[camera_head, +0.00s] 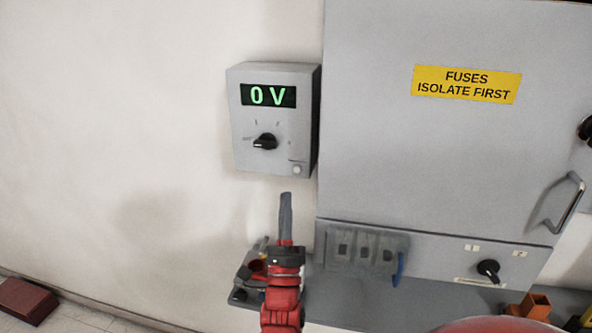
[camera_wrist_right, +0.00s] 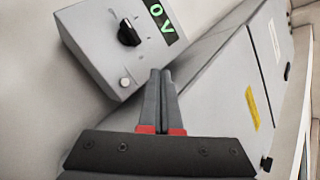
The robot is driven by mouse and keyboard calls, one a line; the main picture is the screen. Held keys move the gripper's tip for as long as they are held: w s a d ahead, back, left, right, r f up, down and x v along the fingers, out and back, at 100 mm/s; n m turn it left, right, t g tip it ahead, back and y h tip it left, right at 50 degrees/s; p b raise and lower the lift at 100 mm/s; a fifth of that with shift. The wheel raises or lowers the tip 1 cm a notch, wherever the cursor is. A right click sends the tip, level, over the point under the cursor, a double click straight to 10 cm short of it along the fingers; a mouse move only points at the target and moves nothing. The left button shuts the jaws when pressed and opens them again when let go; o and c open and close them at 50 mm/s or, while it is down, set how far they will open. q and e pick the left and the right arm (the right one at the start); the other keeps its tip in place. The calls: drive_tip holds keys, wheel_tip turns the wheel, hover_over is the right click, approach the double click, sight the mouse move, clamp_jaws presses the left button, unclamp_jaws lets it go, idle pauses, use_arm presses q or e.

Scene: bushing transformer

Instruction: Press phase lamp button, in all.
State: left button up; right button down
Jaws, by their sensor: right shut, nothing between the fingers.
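A grey wall box (camera_head: 277,166) carries a green display reading "0 V" (camera_head: 268,96) and a black rotary knob (camera_head: 265,142). A small round pale button (camera_head: 297,169) sits at its lower right corner. The button (camera_wrist_right: 125,82) also shows in the right wrist view, left of the fingertips, beside the knob (camera_wrist_right: 129,32). My right gripper (camera_head: 286,196) is shut and empty, just below the box and the button. In the right wrist view its closed fingers (camera_wrist_right: 160,74) point toward the box and appear apart from the button. My left gripper is not in view.
A large grey cabinet (camera_head: 400,150) with a yellow label (camera_head: 467,84) and a handle (camera_head: 571,203) stands right of the box. A grey shelf (camera_head: 345,292) with small items lies below. A dark red block (camera_head: 25,300) is at lower left. The wall on the left is clear.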

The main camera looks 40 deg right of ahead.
sight(297, 169)
drive_tip(key=w+d+b, duration=0.3)
drive_tip(key=w+d, duration=0.3)
drive_tip(key=shift+d+b, duration=0.35)
drive_tip(key=shift+b, duration=0.05)
drive_tip(key=shift+s, duration=0.1)
idle(1.9)
drive_tip(key=shift+w+d+f+b, duration=0.1)
drive_tip(key=shift+w+d+b, duration=0.25)
drive_tip(key=shift+b, duration=0.35)
